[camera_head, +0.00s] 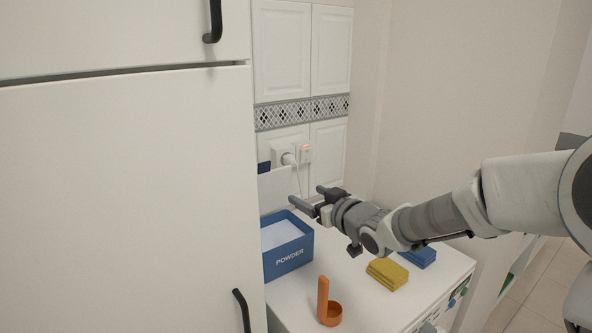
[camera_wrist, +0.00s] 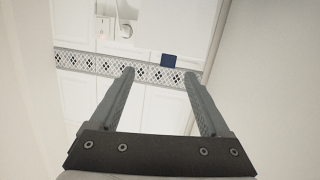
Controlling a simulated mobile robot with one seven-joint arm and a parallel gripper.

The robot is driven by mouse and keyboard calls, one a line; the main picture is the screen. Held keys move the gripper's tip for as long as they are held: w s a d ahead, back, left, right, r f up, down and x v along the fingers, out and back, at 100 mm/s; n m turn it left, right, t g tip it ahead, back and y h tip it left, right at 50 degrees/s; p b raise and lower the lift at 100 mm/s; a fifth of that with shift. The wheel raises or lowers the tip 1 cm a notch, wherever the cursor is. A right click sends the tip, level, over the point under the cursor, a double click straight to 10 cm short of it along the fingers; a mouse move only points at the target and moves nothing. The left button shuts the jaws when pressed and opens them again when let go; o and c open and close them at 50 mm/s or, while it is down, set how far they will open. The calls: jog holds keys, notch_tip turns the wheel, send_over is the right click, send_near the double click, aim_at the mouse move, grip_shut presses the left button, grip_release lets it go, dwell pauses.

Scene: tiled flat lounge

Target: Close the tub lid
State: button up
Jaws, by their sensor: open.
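The tub (camera_head: 288,258) is a blue box marked POWDER, standing on the white worktop with white contents showing through its open top. Its lid (camera_head: 274,190) appears as a white panel standing upright at the tub's back, with a dark blue tab (camera_head: 263,167) at its top left. My gripper (camera_head: 305,195) is open and empty, above and beside the tub's back right, its fingers pointing left toward the lid. In the wrist view the dark blue tab (camera_wrist: 169,61) shows just beyond and between the fingertips (camera_wrist: 160,72). Contact with the lid cannot be made out.
An orange scoop (camera_head: 329,312) stands in front of the tub. Yellow cloths (camera_head: 387,273) and blue cloths (camera_head: 419,256) lie to the right, below my arm. A plug and socket (camera_head: 289,157) are on the tiled wall behind. A tall white cabinet (camera_head: 120,200) borders the left.

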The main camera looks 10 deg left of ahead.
aim_at(265, 165)
jog(key=w+a+y, duration=0.1)
jog(key=w+a, duration=0.3)
jog(key=a, duration=0.1)
jog(key=w+a+r, duration=0.1)
jog(key=w+a, duration=0.3)
jog(key=a, duration=0.1)
jog(key=w+a+y, duration=0.1)
jog(key=w+a, duration=0.3)
jog(key=a, duration=0.1)
jog(key=shift+w+a+r+y, duration=0.1)
jog(key=shift+a+r+y, duration=0.1)
jog(key=shift+y, duration=0.1)
grip_shut()
dwell(0.4)
dwell(1.0)
